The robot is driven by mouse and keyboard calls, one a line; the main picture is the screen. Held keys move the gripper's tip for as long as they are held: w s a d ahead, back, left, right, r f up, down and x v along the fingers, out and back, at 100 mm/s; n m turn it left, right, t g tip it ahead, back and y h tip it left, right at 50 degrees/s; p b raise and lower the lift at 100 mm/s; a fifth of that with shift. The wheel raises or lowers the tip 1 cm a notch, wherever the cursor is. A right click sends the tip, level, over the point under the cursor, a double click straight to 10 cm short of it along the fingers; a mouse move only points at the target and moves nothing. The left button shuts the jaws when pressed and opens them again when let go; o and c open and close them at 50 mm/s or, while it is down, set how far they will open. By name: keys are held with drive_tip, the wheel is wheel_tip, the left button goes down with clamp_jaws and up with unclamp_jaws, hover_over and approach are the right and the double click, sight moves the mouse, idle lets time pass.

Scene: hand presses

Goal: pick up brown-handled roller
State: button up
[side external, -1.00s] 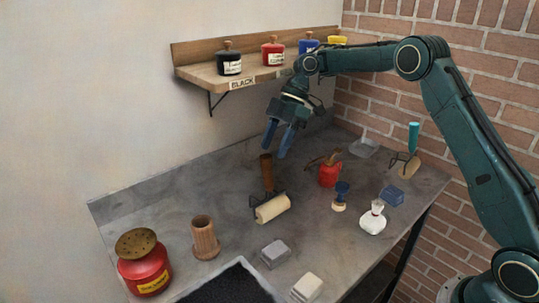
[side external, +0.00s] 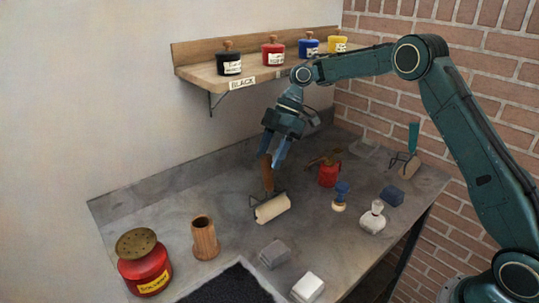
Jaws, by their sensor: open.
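The brown-handled roller (side external: 272,208) rests on the grey bench in the side external view, its cream cylinder toward the front and its brown handle (side external: 267,175) pointing up toward the back. My gripper (side external: 271,160) is open, pointing down, with its blue fingers at the upper end of the handle. One finger shows on each side of the handle in this view. I cannot tell whether either finger touches it. A second roller with a teal handle (side external: 413,138) stands at the right of the bench.
A red oil can (side external: 328,175) and a blue-topped stamp (side external: 341,196) stand right of the roller. A wooden cup (side external: 204,238) and red solvent can (side external: 145,264) are at front left. The wall shelf (side external: 215,78) with several ink pots is above.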

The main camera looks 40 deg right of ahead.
sight(263, 169)
drive_tip(key=shift+x, duration=2.35)
drive_tip(key=shift+w, duration=0.1)
drive_tip(key=shift+c, duration=0.2)
drive_tip(key=c, duration=0.9)
